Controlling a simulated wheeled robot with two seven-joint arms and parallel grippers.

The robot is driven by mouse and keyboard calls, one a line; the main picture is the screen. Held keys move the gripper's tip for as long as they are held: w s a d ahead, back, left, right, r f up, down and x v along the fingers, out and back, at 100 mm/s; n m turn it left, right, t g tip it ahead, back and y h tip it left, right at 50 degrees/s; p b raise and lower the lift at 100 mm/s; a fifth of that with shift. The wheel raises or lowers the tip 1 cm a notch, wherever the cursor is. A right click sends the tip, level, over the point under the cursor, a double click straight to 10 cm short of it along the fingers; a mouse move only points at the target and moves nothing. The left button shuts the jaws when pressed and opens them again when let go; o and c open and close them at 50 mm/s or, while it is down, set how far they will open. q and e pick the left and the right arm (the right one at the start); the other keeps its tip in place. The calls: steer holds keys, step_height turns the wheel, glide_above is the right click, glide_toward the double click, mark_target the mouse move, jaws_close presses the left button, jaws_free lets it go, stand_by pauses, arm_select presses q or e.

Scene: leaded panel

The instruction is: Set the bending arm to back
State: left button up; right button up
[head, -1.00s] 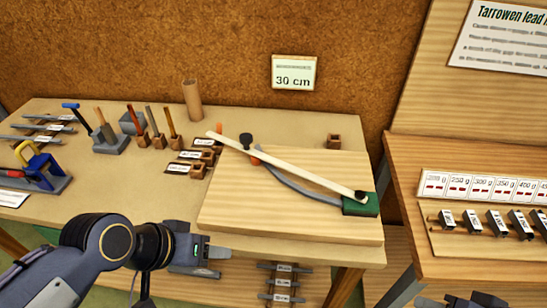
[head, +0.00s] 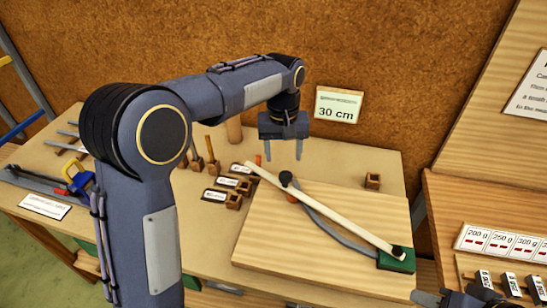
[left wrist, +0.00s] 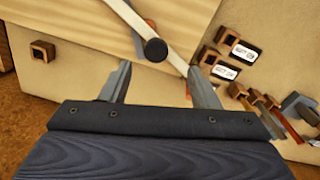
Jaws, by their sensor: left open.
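The bending arm (head: 330,213) is a long pale bar on a wooden board (head: 300,260). It runs from a green block (head: 397,262) at the board's right to the upper left, beyond the board's edge. A black knob (head: 286,178) stands near its far end, and shows in the left wrist view (left wrist: 156,49). A grey curved strip (head: 340,234) lies beside the bar. My left gripper (head: 284,150) is open and empty, pointing down above the bench behind the knob. In the left wrist view the knob lies ahead, between the finger lines. My right gripper (head: 462,298) shows only partly at the bottom edge.
Small wooden blocks with labels (head: 228,190) stand left of the board, with tools behind my left arm. A small wooden holder (head: 373,180) sits behind the board. A 30 cm sign (head: 338,105) hangs on the cork wall. A weights bench is at right.

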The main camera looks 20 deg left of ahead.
mark_target(286, 174)
arm_select(q)
steer(key=shift+w+d+f, duration=0.15)
steer(key=shift+w+d, duration=0.15)
steer(key=shift+w, duration=0.15)
steer(key=shift+w+f, duration=0.1)
steer(key=shift+f, duration=0.1)
step_height(286, 174, down, 7)
steer(key=shift+f+p, duration=0.2)
steer(key=shift+p, duration=0.2)
jaws_close()
